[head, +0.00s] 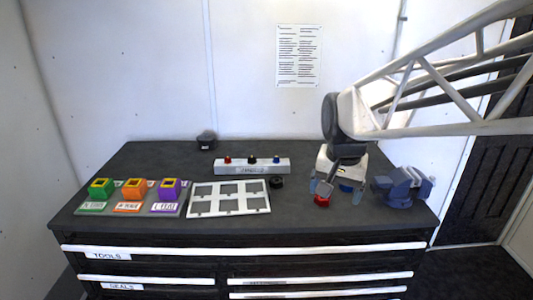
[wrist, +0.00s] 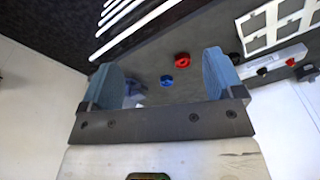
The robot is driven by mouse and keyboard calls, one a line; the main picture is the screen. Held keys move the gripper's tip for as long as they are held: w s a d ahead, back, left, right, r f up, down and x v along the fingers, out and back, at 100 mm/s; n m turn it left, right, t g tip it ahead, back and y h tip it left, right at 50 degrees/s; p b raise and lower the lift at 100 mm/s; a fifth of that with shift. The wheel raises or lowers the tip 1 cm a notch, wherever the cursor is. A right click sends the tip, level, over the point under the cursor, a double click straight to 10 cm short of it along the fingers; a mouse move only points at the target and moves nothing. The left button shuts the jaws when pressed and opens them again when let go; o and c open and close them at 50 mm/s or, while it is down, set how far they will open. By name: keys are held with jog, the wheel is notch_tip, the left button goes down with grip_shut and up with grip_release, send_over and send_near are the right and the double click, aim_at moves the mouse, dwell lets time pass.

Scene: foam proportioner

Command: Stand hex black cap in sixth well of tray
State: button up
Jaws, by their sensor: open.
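A black cap (head: 276,182) lies on the dark cabinet top just right of the tray; its hex shape is too small to make out. In the wrist view a dark piece, probably this cap (wrist: 234,58), shows beside the right finger. The white tray (head: 190,213) has two rows of square wells, which look empty; part of it shows in the wrist view (wrist: 257,43). My gripper (head: 335,192) is open and empty, above the right part of the top, right of the black cap. Its blue-grey fingers stand wide apart in the wrist view (wrist: 160,62).
A red cap (head: 322,201) and a blue cap (head: 346,188) lie near my gripper. A white rack (head: 232,168) with red, black and blue knobs stands behind the black cap. A blue vise (head: 400,190) is at right, coloured blocks (head: 131,194) at left, a dark container (head: 207,141) behind.

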jog(key=w+a+f+m+g, duration=0.1)
jog(key=w+a+f+m, duration=0.1)
jog(key=w, duration=0.8)
jog(key=w+a+f+m, duration=0.1)
jog(key=w+a+m, duration=0.1)
jog(key=w, duration=0.8)
jog(key=m, duration=0.5)
send_over(276, 180)
jog(key=shift+g, duration=0.4)
jog(key=f, duration=1.1)
jog(key=shift+w, duration=0.25)
jog(key=shift+f, duration=1.3)
jog(key=shift+f, duration=0.15)
jog(key=shift+s+f, duration=0.15)
jog(key=shift+f, duration=1.1)
jog(key=shift+s+f, duration=0.15)
jog(key=shift+f, duration=1.05)
jog(key=c, duration=1.1)
